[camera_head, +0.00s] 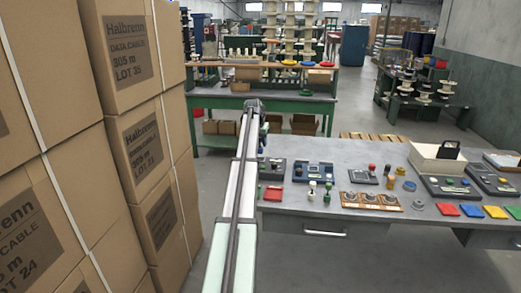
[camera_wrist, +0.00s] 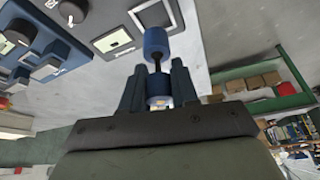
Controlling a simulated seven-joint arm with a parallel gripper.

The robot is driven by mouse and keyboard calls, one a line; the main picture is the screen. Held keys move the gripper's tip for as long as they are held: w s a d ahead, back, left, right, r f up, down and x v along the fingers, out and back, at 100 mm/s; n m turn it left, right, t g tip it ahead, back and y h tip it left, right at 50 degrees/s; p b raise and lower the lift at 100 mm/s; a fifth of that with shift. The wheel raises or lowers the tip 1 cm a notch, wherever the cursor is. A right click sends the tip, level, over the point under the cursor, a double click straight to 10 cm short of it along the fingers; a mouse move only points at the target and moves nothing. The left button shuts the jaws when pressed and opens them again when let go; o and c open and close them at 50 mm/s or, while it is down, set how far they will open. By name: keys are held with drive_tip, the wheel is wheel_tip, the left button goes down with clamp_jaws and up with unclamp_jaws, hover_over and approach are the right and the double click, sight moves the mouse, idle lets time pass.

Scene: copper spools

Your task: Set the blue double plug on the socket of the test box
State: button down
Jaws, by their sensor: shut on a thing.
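In the wrist view my gripper (camera_wrist: 158,72) is shut on the blue double plug (camera_wrist: 156,42), two blue cylinders joined by a thin dark neck. One cylinder sits between the fingers and the other sticks out beyond the fingertips. A dark blue box (camera_wrist: 50,68) with knobs is at the upper left, and a grey box (camera_wrist: 115,42) with a pale panel lies beside the plug in the picture. The blue box (camera_head: 313,172) and grey box (camera_head: 271,169) also show in the head view. I cannot tell which is the test box. My arm mostly hides the gripper in the head view.
The grey workbench (camera_head: 440,225) also holds a wooden strip (camera_head: 370,201) with round fittings, several coloured pads and a cream bin (camera_head: 436,156). Stacked cartons (camera_head: 140,140) stand close on the left. A green bench (camera_head: 215,102) stands behind.

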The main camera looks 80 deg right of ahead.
sight(261, 147)
drive_tip(key=shift+f, duration=1.8)
drive_tip(key=shift+f, duration=0.3)
drive_tip(key=c, duration=0.8)
unclamp_jaws()
drive_tip(key=shift+c, duration=0.2)
drive_tip(key=shift+r, duration=0.1)
drive_tip(key=shift+r, duration=0.3)
drive_tip(key=v, duration=1.1)
drive_tip(key=shift+a+r, duration=0.2)
drive_tip(key=shift+r, duration=0.2)
drive_tip(key=shift+w, duration=0.1)
